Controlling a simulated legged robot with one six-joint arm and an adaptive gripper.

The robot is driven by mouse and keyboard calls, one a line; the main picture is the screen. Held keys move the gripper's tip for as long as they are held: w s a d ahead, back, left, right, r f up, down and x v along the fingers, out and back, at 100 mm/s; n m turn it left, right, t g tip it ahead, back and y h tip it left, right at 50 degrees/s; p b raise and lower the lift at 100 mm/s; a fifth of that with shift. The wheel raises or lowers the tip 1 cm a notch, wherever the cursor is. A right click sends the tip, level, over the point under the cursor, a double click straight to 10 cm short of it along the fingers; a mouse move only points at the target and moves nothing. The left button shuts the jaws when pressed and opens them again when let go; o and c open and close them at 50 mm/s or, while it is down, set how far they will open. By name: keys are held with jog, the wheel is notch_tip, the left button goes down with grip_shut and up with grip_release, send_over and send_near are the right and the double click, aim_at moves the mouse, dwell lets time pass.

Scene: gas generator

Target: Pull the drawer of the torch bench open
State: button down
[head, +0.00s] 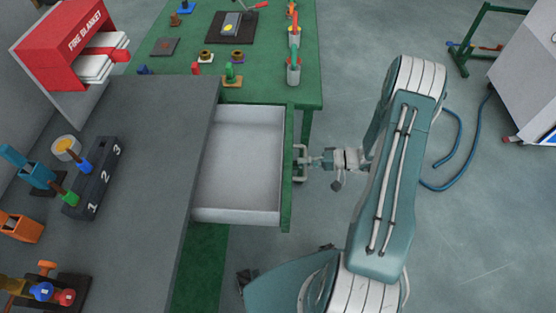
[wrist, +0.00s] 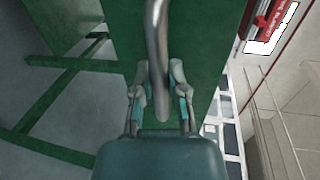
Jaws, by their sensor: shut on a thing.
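The drawer (head: 240,160) of the green torch bench stands well out from the bench in the head view. Its pale grey inside looks empty. Its green front panel (head: 289,190) carries a metal bar handle (head: 300,162), which also shows in the wrist view (wrist: 156,35). My gripper (head: 309,162) is at the handle, and in the wrist view its two fingers (wrist: 160,88) are on either side of the bar, shut on it. The exact finger contact is partly hidden by the bar.
A grey worktop (head: 135,190) with a numbered block (head: 93,180) and valves lies left of the drawer. The green bench top (head: 270,70) behind holds several small items. A blue hose (head: 450,165) lies on the floor at right. Floor right of my arm is otherwise mostly clear.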

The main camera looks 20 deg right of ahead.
jog(key=d, duration=0.1)
jog(key=s+d, duration=0.1)
jog(key=d, duration=0.2)
jog(key=shift+s+d+f, duration=0.2)
jog(key=shift+s+d, duration=0.1)
jog(key=shift+s, duration=0.1)
jog(key=c, duration=0.6)
grip_release()
jog(key=shift+c, duration=0.2)
jog(key=shift+w, duration=0.1)
jog(key=shift+r, duration=0.1)
jog(key=v, duration=1.2)
